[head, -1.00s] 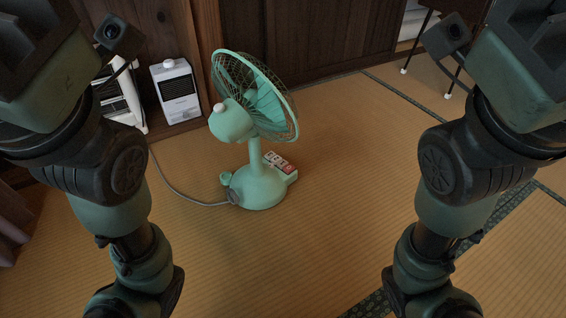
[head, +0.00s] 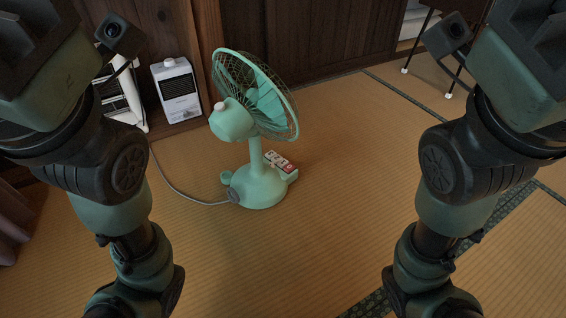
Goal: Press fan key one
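A mint-green fan (head: 258,188) stands upright on the tatami floor, left of the picture's middle. Its round caged head tilts up and faces to the right and away from me. At the base's right side is a key panel (head: 281,162) with several light keys and one red key at its right end. The panel is partly hidden behind the fan's post, and the key markings are too small to read. Both my arms hang down at the picture's sides, well apart from the fan. Both grippers are out of the frame.
A grey cord (head: 180,193) runs from the fan's base to the wall. A white box-like device (head: 177,90) and a white slatted panel (head: 121,98) stand by the dark wooden wall. Thin furniture legs (head: 405,62) stand at the upper right. The tatami (head: 340,190) right of the fan is clear.

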